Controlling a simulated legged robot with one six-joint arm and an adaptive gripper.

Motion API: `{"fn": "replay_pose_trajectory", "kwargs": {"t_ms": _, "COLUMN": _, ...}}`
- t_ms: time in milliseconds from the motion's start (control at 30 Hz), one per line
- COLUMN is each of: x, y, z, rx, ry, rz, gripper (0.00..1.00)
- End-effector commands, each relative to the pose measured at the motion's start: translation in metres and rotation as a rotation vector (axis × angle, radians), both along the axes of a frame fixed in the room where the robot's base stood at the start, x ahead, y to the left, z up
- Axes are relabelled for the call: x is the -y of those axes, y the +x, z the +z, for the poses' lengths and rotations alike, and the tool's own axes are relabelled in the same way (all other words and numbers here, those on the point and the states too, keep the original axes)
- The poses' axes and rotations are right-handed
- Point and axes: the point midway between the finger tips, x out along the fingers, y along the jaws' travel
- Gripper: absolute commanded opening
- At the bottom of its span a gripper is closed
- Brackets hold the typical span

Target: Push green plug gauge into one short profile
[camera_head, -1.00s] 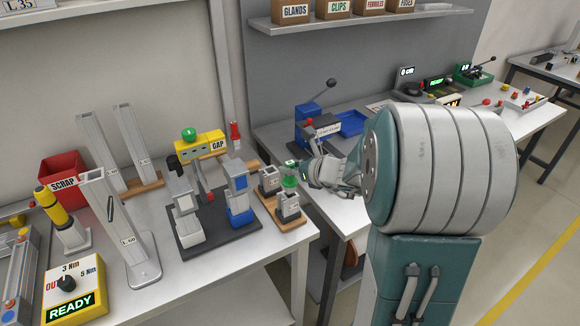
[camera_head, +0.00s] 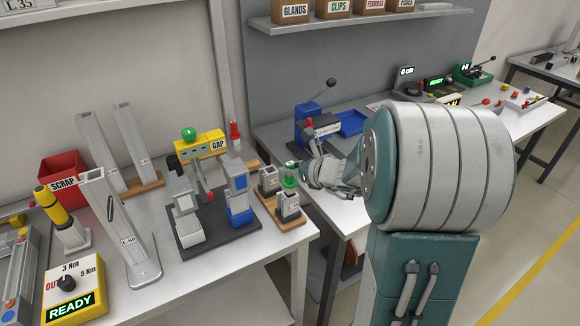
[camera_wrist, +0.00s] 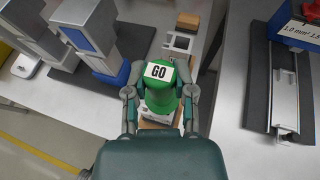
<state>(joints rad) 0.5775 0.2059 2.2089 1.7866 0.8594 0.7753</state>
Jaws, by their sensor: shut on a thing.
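The green plug gauge (camera_wrist: 160,92), labelled GO, is between the fingertips of my gripper (camera_wrist: 160,98) in the wrist view. In the head view the green gauge (camera_head: 289,182) sits right above the nearer short profile (camera_head: 288,207); I cannot tell how deep it is in the profile. My gripper (camera_head: 306,170) is shut on it from the right. A second short profile (camera_head: 269,181) stands behind on the same wooden board (camera_head: 262,197). In the wrist view that second profile (camera_wrist: 181,43) shows its open top, and the nearer one is mostly hidden under the gauge.
A blue and grey fixture (camera_head: 238,195) stands on a dark mat (camera_head: 210,240) left of the board. A yellow GAP gauge (camera_head: 200,146) is behind it. Tall profiles, one upright (camera_head: 115,225), stand farther left. A blue press (camera_head: 308,122) is on the right bench.

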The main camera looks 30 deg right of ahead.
Motion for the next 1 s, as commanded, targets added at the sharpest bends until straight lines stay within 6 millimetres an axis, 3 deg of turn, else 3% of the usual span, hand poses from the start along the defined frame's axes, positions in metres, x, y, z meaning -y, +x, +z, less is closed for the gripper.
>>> {"fn": "replay_pose_trajectory", "kwargs": {"t_ms": 1000, "x": 0.000, "y": 0.000, "z": -0.022, "rx": -0.001, "ry": 0.003, "rz": -0.001, "gripper": 0.00}}
